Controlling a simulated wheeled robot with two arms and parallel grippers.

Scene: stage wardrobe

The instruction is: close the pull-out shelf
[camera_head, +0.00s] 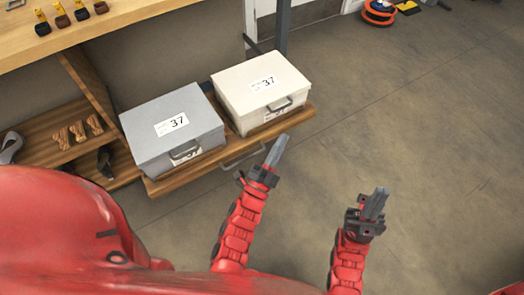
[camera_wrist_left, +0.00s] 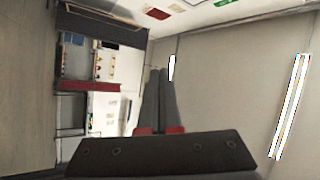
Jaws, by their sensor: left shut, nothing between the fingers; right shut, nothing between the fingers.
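The pull-out shelf (camera_head: 298,117) is a wooden board that juts out from under the bench in the head view, with a metal handle (camera_head: 243,158) on its front edge. A grey box (camera_head: 165,115) and a white box (camera_head: 245,88), both labelled 37, sit side by side on it. My left gripper (camera_head: 279,147) is shut and empty, just in front of the shelf's front edge near the handle; I cannot tell if it touches. Its shut fingers also show in the left wrist view (camera_wrist_left: 158,95). My right gripper (camera_head: 378,200) is shut and empty over the floor, further right.
A wooden bench top (camera_head: 110,25) with small items runs along the upper left. Fixed lower shelves (camera_head: 45,128) with several items stand left of the boxes. A dark post (camera_head: 282,30) rises behind the white box. The floor (camera_head: 430,110) to the right is mostly clear.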

